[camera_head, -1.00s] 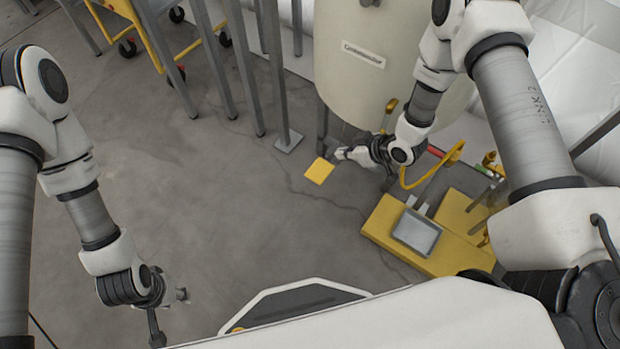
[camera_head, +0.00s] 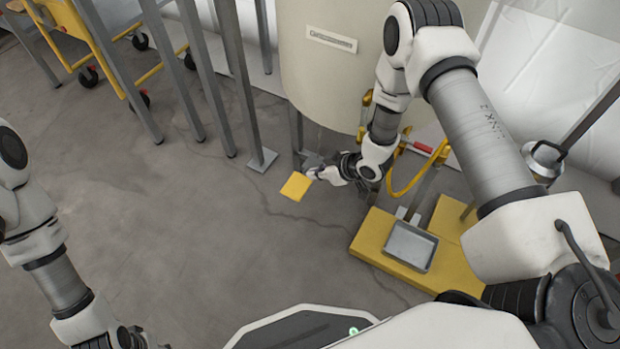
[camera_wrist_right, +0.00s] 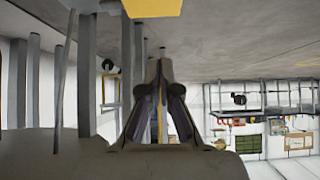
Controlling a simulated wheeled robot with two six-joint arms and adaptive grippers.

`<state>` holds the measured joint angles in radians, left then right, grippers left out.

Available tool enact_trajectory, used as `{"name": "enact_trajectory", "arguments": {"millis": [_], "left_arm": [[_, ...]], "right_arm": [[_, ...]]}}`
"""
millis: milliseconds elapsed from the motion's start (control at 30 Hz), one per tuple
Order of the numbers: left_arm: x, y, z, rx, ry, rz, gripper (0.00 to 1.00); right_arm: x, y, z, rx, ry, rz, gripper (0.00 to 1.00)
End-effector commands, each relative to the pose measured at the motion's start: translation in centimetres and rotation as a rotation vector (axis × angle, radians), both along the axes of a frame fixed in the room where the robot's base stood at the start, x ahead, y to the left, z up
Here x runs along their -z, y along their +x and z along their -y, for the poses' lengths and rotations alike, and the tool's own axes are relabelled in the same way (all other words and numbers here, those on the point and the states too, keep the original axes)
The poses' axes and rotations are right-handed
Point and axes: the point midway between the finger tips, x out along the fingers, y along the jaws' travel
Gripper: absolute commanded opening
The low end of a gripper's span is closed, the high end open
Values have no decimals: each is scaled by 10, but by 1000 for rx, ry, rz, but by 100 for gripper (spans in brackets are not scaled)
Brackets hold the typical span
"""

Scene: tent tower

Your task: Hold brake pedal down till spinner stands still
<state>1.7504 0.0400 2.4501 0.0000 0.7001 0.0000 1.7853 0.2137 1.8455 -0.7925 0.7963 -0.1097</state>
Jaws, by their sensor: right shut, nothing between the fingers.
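A flat yellow square plate (camera_head: 296,186), which looks like the brake pedal, sits low near the foot of the cream drum (camera_head: 335,85). The drum looks like the spinner's housing; I cannot tell whether anything inside turns. My right gripper (camera_head: 312,173) is shut and empty, its tips right at the plate's upper right edge; I cannot tell whether they touch. In the right wrist view the shut fingers (camera_wrist_right: 160,75) point at the middle, and a yellow surface (camera_wrist_right: 152,8) shows at the top edge. My left gripper (camera_head: 128,338) is partly cut off at the bottom.
A yellow platform with a grey tray (camera_head: 410,247) stands right of the plate. A yellow bent bar and red-handled part (camera_head: 420,147) are beside my right forearm. Grey posts (camera_head: 243,90) and a yellow cart (camera_head: 100,50) stand at the upper left. The middle floor is clear.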

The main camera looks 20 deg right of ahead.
Motion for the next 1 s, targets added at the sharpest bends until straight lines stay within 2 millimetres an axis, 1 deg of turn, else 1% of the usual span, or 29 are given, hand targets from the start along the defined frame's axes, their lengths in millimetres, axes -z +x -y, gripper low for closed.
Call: {"name": "enact_trajectory", "arguments": {"millis": [33, 367, 400, 500, 667, 1000], "left_arm": [[10, 0, 0, 0, 0, 0, 38], [49, 0, 0, 0, 0, 0, 38], [54, 0, 0, 0, 0, 0, 38], [64, 0, 0, 0, 0, -1, 38], [70, 0, 0, -1, 0, 0, 38], [68, 0, 0, -2, 0, 1, 38]], "right_arm": [[12, 4, -5, -4, -2, 0, 0], [65, 45, -36, -3, -1, 1, 0], [72, 47, -38, -2, -1, 0, 0], [89, 46, -37, -1, 0, -1, 0], [100, 46, -37, 0, 0, 0, 0], [100, 46, -37, -1, 0, -1, 0]]}}
